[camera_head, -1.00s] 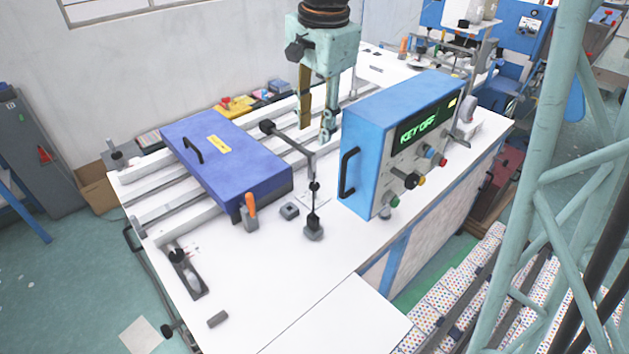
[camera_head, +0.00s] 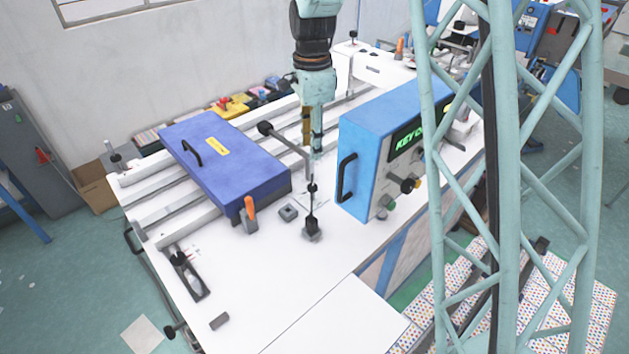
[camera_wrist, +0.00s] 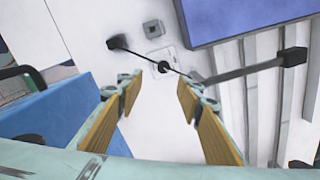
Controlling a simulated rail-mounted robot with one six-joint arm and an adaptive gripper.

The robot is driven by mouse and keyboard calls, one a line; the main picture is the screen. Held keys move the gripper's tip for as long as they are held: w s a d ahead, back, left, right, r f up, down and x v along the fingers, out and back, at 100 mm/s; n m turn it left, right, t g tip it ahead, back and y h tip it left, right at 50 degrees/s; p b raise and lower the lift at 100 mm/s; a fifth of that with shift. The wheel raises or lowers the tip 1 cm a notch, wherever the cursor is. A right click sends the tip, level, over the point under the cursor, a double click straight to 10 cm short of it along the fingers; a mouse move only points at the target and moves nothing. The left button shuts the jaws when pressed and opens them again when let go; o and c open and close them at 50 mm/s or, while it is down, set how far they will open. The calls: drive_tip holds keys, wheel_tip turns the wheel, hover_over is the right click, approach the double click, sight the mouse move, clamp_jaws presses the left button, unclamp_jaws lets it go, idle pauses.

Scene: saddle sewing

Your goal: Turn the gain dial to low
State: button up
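The blue control box (camera_head: 378,140) stands on the white table in the head view. Its front panel carries a green display (camera_head: 405,141) starting with "KEY". A black knob (camera_head: 409,186) and a green knob (camera_head: 390,202) show low on the panel. I cannot tell which control is the gain dial. My lattice column hides the panel's right part. My gripper (camera_head: 312,132) points down behind the box, left of it. In the wrist view my gripper (camera_wrist: 160,86) has its wood-padded fingers apart with nothing held. The box's blue side (camera_wrist: 50,115) is at the left there.
A blue-purple lidded case (camera_head: 225,165) lies left of the box. A black jointed stand (camera_head: 312,210) and an orange-handled clamp (camera_head: 249,212) stand in front.

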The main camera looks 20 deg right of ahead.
sight(312, 186)
drive_tip(key=shift+w+d+f+m, duration=0.15)
drive_tip(key=shift+w+f+m, duration=0.2)
drive_tip(key=shift+f, duration=0.4)
drive_tip(key=shift+w+d+f+m, duration=0.15)
drive_tip(key=shift+w+f, duration=0.25)
drive_tip(key=shift+f, duration=0.3)
drive_tip(key=shift+f, duration=0.15)
drive_tip(key=shift+f, duration=6.7)
drive_tip(key=shift+c, duration=0.2)
drive_tip(key=c, duration=0.8)
